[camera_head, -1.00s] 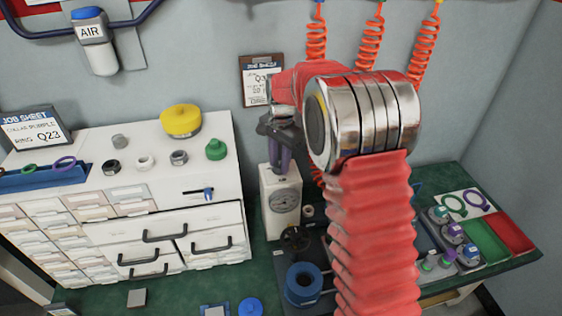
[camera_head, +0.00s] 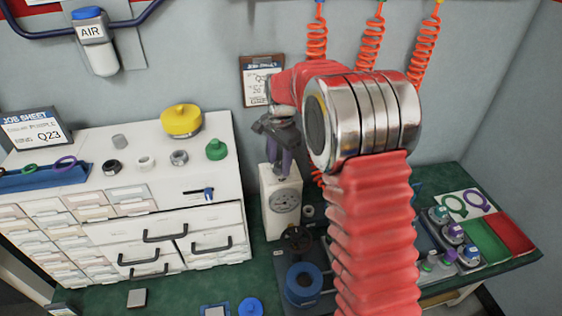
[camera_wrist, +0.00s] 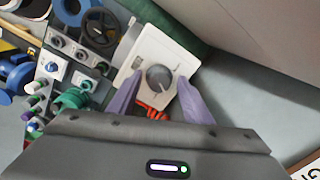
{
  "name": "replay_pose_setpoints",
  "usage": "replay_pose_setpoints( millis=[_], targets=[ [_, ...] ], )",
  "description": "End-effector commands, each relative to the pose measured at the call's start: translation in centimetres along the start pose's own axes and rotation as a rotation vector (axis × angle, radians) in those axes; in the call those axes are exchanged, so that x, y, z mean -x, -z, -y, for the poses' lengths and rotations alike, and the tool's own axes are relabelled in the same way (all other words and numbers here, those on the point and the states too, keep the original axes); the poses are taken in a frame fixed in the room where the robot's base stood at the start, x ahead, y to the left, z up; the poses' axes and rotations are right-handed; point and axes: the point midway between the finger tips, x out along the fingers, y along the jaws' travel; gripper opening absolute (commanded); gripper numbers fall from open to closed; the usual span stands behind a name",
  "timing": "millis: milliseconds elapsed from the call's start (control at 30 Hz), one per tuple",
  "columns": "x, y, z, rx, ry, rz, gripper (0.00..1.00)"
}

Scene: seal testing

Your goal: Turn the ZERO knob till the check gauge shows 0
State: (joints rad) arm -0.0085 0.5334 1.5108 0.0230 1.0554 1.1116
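The white check gauge box (camera_head: 267,211) stands on the bench with a round dial (camera_head: 284,201) on its front; the needle is too small to read. In the wrist view, its top face (camera_wrist: 148,48) carries a round grey knob (camera_wrist: 158,78) with a light pointer mark. My gripper (camera_head: 280,172) is over the box with its purple fingers pointing down. In the wrist view, my gripper (camera_wrist: 160,80) has its fingers apart, one on each side of the knob, with visible gaps. I cannot tell how far the fingertips reach down beside it.
A black handwheel (camera_head: 297,240) and a blue ring (camera_head: 303,284) are in front of the gauge. A white drawer cabinet (camera_head: 225,140) stands close on the left. Green and red trays (camera_head: 512,230) lie at the right. A job sheet (camera_head: 256,88) hangs on the wall behind.

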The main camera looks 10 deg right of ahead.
Motion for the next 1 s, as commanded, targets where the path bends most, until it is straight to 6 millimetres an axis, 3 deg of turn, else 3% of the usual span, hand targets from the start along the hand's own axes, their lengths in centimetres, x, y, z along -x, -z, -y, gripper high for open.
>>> replay_pose_setpoints(
  millis=[267,467,1000],
  targets=[
    [0.0,0.0,0.0,0.0,-0.001,0.0,0.48],
    [1.1,0.0,0.0,0.0,0.0,0.0,0.48],
    [10.0,0.1,0.1,0.0,0.003,-0.002,0.48]
  ],
)
